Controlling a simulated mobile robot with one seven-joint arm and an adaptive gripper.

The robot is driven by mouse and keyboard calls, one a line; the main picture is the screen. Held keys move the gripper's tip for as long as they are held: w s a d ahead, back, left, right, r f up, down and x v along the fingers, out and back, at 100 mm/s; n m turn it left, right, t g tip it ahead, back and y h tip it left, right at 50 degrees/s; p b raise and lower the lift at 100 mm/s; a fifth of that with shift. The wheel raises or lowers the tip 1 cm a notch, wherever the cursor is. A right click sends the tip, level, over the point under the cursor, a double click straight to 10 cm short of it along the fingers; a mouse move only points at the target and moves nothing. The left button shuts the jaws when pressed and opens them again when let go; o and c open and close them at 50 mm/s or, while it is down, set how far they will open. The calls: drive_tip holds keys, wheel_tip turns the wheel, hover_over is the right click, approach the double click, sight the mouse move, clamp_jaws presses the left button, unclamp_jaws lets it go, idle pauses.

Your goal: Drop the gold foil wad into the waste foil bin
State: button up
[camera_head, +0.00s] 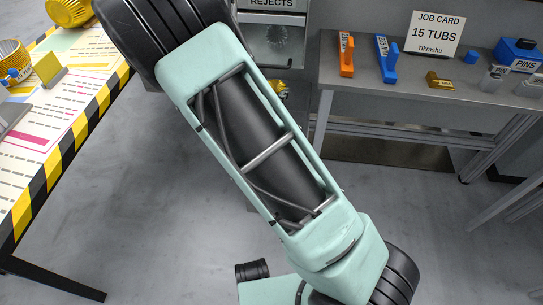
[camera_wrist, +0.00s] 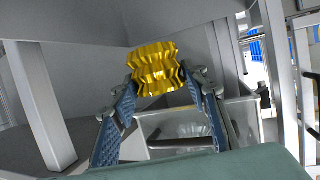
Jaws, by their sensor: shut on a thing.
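The gold foil wad (camera_wrist: 155,68) is pleated and shiny. In the wrist view my gripper (camera_wrist: 163,84) is shut on it, with one blue-padded finger at each side. A pale open bin (camera_wrist: 243,112) with clear crumpled material inside shows below and beyond the fingers. Its label is not in view, so I cannot tell whether it is the waste foil bin. In the head view a bit of gold (camera_head: 281,87) shows past the edge of my arm, which hides my gripper there.
A REJECTS holder (camera_head: 275,4) is at the top of the head view. A grey table (camera_head: 395,98) at right bears an orange tool (camera_head: 346,55), a blue tool (camera_head: 386,60) and a job card (camera_head: 435,33). A striped-edge table (camera_head: 60,140) stands at left. The floor between is clear.

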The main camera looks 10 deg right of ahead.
drive_tip(key=shift+f, duration=0.35)
drive_tip(key=o, duration=0.9)
drive_tip(key=shift+c, duration=0.2)
drive_tip(key=v, duration=1.2)
drive_tip(key=shift+r, duration=0.1)
